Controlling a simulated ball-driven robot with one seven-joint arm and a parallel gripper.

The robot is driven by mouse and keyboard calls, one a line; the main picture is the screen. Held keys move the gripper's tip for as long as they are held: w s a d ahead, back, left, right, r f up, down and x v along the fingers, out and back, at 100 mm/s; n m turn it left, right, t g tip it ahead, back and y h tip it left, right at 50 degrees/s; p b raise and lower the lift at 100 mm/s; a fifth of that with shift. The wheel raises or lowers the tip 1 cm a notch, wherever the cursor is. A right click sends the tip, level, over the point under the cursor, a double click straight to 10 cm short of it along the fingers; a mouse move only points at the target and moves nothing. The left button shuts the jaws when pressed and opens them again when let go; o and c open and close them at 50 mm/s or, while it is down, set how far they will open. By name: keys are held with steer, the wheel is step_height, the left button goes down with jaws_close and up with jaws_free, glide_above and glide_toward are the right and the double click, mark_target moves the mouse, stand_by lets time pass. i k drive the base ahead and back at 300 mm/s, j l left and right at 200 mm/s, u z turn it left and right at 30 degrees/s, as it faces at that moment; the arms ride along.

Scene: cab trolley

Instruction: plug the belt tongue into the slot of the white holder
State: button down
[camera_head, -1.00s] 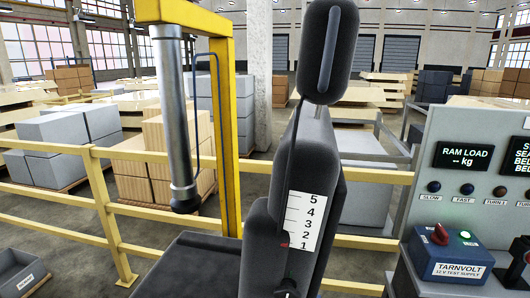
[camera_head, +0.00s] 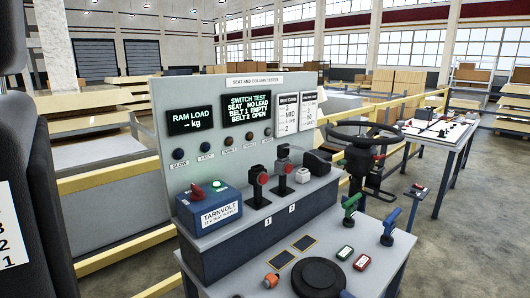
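Two black buckle-like stands with red parts rise from the console top, the left one (camera_head: 258,183) at label 1 and the right one (camera_head: 283,168) at label 2. A grey piece sits on top of the right stand; I cannot tell if it is the belt tongue. A small white block (camera_head: 302,175) right of them may be the white holder; its slot is too small to make out. The display (camera_head: 250,108) reads "SEAT NO LEAD, BELT 1 EMPTY, BELT 2 OPEN". My gripper is not in view.
The blue Tarnvolt supply box (camera_head: 209,208) stands left of the stands. A black round pad (camera_head: 318,278), green and blue handles and a steering wheel (camera_head: 366,158) occupy the front and right. A dark seat (camera_head: 35,190) fills the left edge. Grey floor (camera_head: 465,240) is clear at right.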

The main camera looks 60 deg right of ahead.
mark_target(282, 153)
steer(key=z, duration=1.3)
